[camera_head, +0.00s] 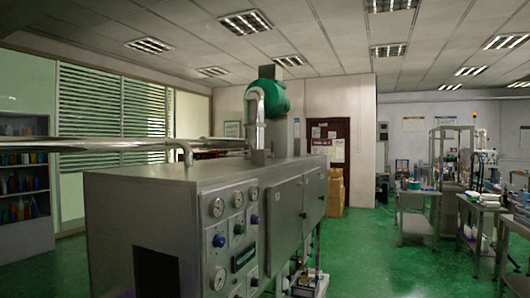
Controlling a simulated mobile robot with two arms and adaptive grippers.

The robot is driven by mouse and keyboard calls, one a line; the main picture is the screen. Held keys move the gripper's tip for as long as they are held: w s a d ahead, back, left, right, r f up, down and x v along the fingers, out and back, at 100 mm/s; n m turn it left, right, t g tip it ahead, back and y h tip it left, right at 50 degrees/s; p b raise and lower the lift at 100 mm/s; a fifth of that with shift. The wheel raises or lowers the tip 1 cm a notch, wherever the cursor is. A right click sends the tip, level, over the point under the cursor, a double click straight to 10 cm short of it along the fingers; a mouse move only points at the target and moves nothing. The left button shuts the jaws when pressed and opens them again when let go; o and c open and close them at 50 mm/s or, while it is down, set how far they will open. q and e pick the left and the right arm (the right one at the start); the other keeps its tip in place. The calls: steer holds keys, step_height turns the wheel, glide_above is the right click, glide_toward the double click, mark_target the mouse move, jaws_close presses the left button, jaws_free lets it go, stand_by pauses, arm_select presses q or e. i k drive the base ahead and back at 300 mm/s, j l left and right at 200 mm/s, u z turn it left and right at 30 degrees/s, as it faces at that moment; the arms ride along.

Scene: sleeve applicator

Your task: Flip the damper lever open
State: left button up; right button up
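A large grey metal machine (175,205) stands in front of me, with a panel of round gauges, knobs and a small dark display (243,257) on its near side. A vertical metal duct (257,120) rises from its top beside a green rounded drum or blower housing (274,98). I cannot make out a damper lever on the duct or the machine at this size. Neither of my grippers is in view.
A horizontal metal pipe (110,145) runs above the machine's left part. Brown boxes (336,187) stand by the back wall. Cluttered workbenches (482,202) are at the right. Green floor (375,262) is clear between machine and benches. A shelf (22,185) stands far left.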

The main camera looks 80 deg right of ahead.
mark_target(273, 144)
steer(key=i+l+z, duration=0.15)
steer(key=z, duration=1.55)
